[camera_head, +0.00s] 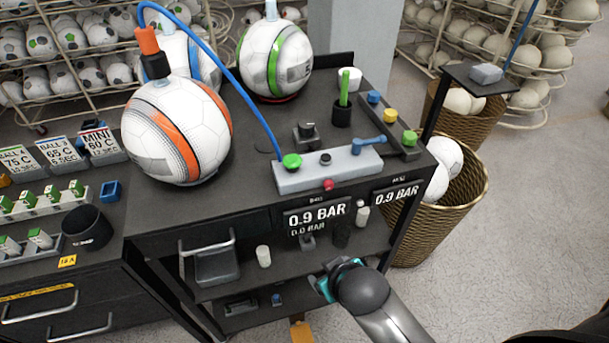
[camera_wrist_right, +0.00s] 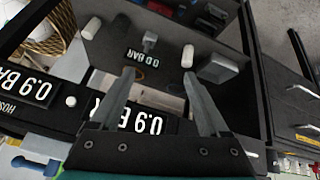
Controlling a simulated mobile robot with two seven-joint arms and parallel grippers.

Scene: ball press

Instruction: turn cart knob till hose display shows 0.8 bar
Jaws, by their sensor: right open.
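The cart's right-hand display (camera_head: 397,193) reads 0.9 BAR; in the right wrist view its partly cut-off label seems to say HOSE (camera_wrist_right: 25,85). A second display (camera_head: 315,217) also reads 0.9 BAR, with a smaller 0.0 BAR line under it. A small round white knob or button (camera_wrist_right: 70,101) sits between the displays. A dark knob (camera_head: 325,158) stands on the grey top panel (camera_head: 330,170). I cannot tell which one is the cart knob. My right gripper (camera_wrist_right: 158,75) is open and empty, in front of the cart's lower shelf, apart from the knobs. My left gripper is out of view.
The panel also carries a green knob (camera_head: 291,161), a red button (camera_head: 328,184) and a blue lever (camera_head: 368,142). A blue hose (camera_head: 235,85) arches over the cart beside an orange-striped ball (camera_head: 176,132). A wicker basket (camera_head: 440,220) stands right; floor beyond is clear.

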